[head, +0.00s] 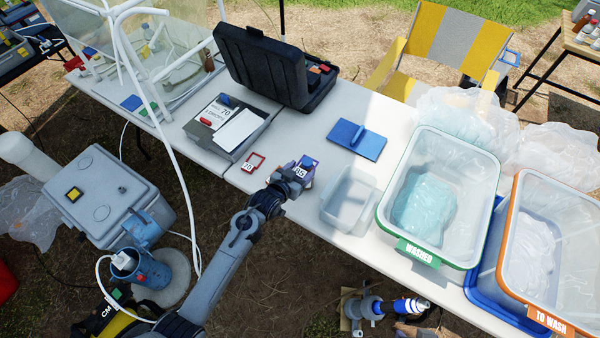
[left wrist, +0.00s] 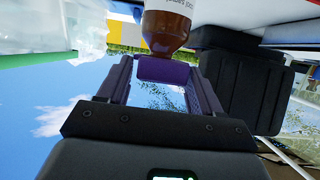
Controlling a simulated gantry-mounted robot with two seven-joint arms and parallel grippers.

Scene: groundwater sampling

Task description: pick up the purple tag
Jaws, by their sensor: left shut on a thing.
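In the left wrist view the purple tag (left wrist: 165,72) spans the space between the two fingers of the left gripper (left wrist: 163,85). A brown bottle (left wrist: 168,30) with a white label appears just beyond the tag there; I cannot tell whether they touch. My right gripper is not in view.
A red tag (head: 253,162) lies left of my gripper, near the grey document tray (head: 222,152). A blue board (head: 370,145) and a clear tub (head: 345,205) are to the right. The green-rimmed washed bin (head: 487,170) and orange-rimmed bin (head: 512,205) stand farther right. An open black case (head: 258,65) is behind.

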